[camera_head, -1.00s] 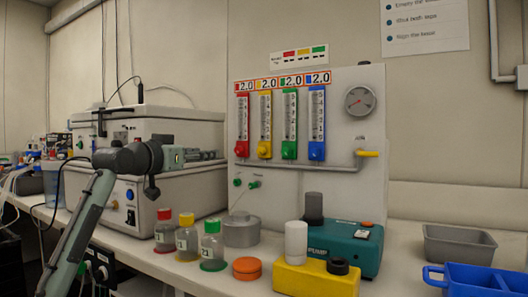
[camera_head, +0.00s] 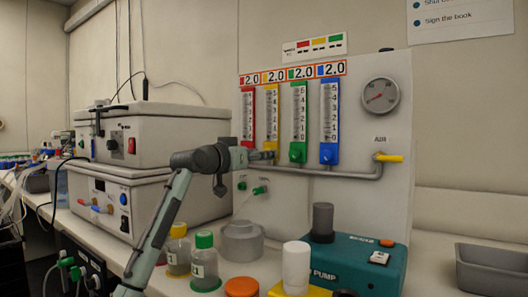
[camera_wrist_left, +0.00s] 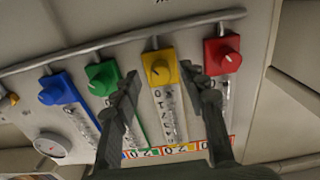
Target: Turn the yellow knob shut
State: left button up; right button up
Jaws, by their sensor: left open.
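The yellow knob (camera_wrist_left: 159,70) sits on the end of the yellow flowmeter, on the white gas panel. In the left wrist view it shows between my gripper's fingertips. My left gripper (camera_wrist_left: 162,84) is open, with one finger on either side of the knob in that view; contact cannot be told. In the head view my left gripper (camera_head: 266,156) is at the foot of the yellow flowmeter (camera_head: 271,112) and hides its knob. My right gripper is not in view.
The red knob (camera_wrist_left: 228,58) is close beside one finger and the green knob (camera_wrist_left: 102,79) lies beyond the other. The blue knob (camera_head: 328,154) is farther right. A grey pipe (camera_head: 345,174) runs beneath. Bottles (camera_head: 205,265) and a teal pump (camera_head: 355,262) stand below.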

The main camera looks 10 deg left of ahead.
pick_arm(q)
jog(key=shift+x, duration=0.9)
grip_shut()
